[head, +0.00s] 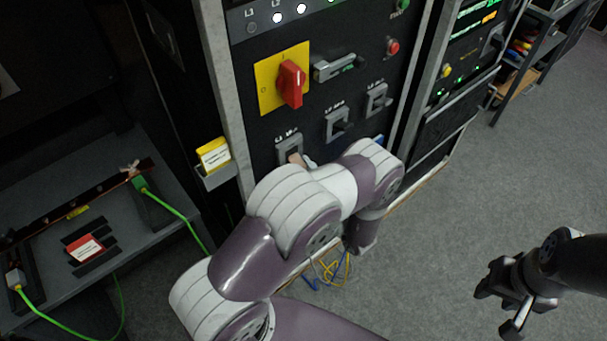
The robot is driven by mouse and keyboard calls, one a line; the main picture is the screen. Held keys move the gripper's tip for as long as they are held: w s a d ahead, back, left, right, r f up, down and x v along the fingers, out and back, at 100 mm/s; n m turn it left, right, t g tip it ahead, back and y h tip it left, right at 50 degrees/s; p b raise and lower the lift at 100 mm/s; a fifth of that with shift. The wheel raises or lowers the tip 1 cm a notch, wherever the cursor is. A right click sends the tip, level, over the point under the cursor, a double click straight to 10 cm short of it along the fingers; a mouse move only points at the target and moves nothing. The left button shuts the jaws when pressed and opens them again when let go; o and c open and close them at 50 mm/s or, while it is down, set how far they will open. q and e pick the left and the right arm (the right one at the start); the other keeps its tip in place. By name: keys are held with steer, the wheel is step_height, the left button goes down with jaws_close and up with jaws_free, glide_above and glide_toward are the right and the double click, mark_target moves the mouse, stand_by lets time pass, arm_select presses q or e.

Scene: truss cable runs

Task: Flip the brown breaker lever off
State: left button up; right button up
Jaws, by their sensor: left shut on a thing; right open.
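The brown breaker lever (295,158) is a small brown piece in the lower left breaker on the black panel (262,134). Only its upper part shows. My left arm crosses in front of the panel and hides most of my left gripper. A small pale grey tip (310,163) shows right beside the lever, and the gripper is shut there, on the lever as far as I can see. The exact contact and the lever's position are hidden. My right gripper (497,308) is black, open and empty, above the floor at the lower right.
Two more breakers (338,125) (377,98) stand up and right of the lever. A red rotary switch (291,83) on a yellow plate and a grey handle (338,67) sit above. A bench (165,258) with green cables is at left. Floor at right is clear.

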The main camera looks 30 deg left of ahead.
arm_select(q)
steer(key=shift+f, duration=0.15)
stand_by(0.3)
steer(key=o, duration=0.9)
steer(key=shift+a, duration=0.1)
steer(key=shift+o, duration=0.8)
steer(key=b+v, duration=0.4)
steer(key=v, duration=0.8)
steer(key=shift+f, duration=0.35)
steer(key=shift+s, duration=0.1)
